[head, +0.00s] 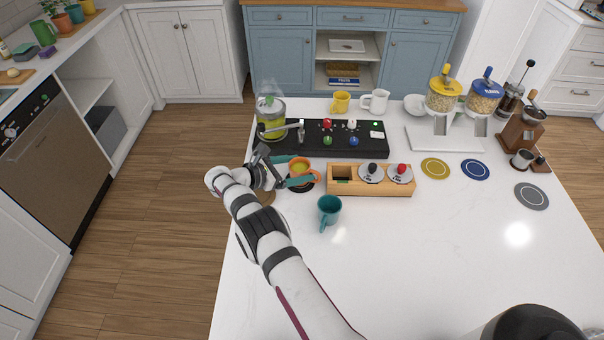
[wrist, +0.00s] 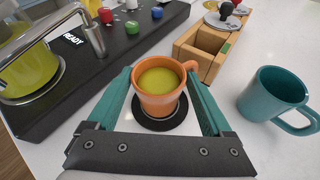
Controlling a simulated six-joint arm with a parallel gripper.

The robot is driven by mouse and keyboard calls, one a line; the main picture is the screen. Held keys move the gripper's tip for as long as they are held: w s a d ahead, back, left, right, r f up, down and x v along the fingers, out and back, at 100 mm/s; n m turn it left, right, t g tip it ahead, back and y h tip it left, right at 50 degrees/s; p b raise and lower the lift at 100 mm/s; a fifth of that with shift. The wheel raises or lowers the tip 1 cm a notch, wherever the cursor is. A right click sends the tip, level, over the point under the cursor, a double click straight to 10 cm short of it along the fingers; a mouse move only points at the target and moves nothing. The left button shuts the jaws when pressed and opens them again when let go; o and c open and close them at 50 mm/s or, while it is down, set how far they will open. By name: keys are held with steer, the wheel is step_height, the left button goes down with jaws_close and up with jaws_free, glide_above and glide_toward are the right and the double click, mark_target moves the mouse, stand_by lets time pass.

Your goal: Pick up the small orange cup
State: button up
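The small orange cup (wrist: 160,100) stands upright on a round black coaster (wrist: 136,121), with yellow-green liquid inside. Its handle points away to the upper right in the wrist view. In the head view the cup (head: 304,174) is left of the wooden box, in front of the black machine. My gripper (wrist: 160,76) is open, with its teal fingers on either side of the cup. The fingertips are close to the cup's sides; whether either touches is hard to tell. In the head view my gripper (head: 291,170) reaches the cup from the left.
A teal mug (head: 328,209) stands close by, right of the gripper. The wooden box (head: 372,192) is just right of the cup. Behind are the black machine (head: 310,150), its metal spout and a glass jar (head: 270,128) of green liquid. The front of the white counter is clear.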

jaws_close()
steer(key=shift+r, duration=0.15)
